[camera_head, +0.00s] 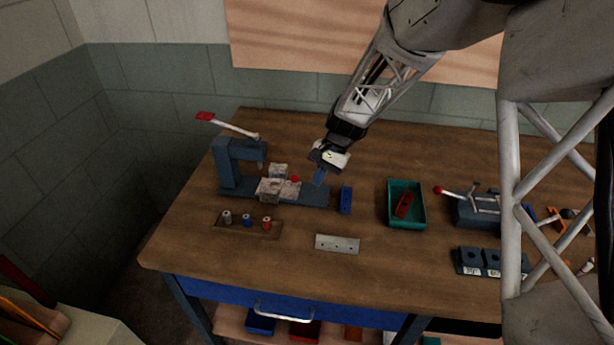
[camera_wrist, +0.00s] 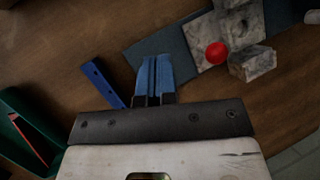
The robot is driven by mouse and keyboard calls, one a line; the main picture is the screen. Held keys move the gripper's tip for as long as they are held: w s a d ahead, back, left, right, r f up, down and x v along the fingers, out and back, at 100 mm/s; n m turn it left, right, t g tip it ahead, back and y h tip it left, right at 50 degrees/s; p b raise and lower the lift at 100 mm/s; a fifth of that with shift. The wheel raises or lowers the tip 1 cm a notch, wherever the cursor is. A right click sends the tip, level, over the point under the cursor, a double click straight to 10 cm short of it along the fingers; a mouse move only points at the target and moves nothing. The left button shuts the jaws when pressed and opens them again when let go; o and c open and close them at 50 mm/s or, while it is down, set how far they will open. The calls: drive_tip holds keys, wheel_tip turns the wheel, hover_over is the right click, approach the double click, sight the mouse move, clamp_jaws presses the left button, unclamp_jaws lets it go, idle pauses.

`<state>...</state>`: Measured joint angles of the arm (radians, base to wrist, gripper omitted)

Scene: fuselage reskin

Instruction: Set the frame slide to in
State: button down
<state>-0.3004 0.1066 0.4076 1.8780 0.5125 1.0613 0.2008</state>
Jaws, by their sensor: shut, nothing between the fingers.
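A blue press-like fixture (camera_head: 226,170) stands at the back left of the table on a long flat base (camera_head: 315,197). Grey mottled blocks (camera_head: 270,189) sit on the base, with a red knob (camera_head: 295,179) at their right side. These look like the frame slide, but I cannot tell its setting. In the wrist view the red knob (camera_wrist: 216,53) lies on a pale plate beside a grey block (camera_wrist: 252,63). My gripper (camera_head: 319,179) is shut and empty, fingers pointing down over the base's right part, right of the knob. Its blue fingertips (camera_wrist: 154,72) show together in the wrist view.
A blue bar (camera_head: 345,200) and a green tray (camera_head: 407,224) with a red part are to the right. A wooden holder (camera_head: 240,233) and a drilled metal plate (camera_head: 337,244) are in front. A raised red-ended lever (camera_head: 229,125) tops the fixture. Another lever device (camera_head: 475,209) stands right.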

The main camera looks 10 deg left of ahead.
drive_tip(key=d+m+y, duration=0.1)
drive_tip(key=m, duration=0.1)
drive_tip(key=d+m+y, duration=0.2)
drive_tip(key=w+d+m+y, duration=0.1)
drive_tip(key=m, duration=0.2)
drive_tip(key=shift+d+r+y, duration=0.15)
drive_tip(key=shift+d+y, duration=0.05)
drive_tip(key=shift+y, duration=0.2)
drive_tip(key=w+d+r+m+t+y, duration=0.2)
drive_tip(key=w+d+m+y, duration=0.1)
drive_tip(key=d+m+y, duration=0.2)
drive_tip(key=shift+m, duration=0.8)
drive_tip(key=shift+w, duration=0.1)
approach(291, 188)
drive_tip(key=shift+s+a+r, duration=0.25)
drive_tip(key=shift+a+r, duration=0.1)
drive_tip(key=shift+a, duration=0.4)
drive_tip(key=shift+s+a+r, duration=0.25)
drive_tip(key=shift+a+r, duration=0.15)
drive_tip(key=shift+a, duration=0.35)
drive_tip(key=shift+s+a+r, duration=0.3)
drive_tip(key=shift+a+r, duration=0.05)
drive_tip(key=shift+a, duration=0.4)
drive_tip(key=shift+a, duration=2.3)
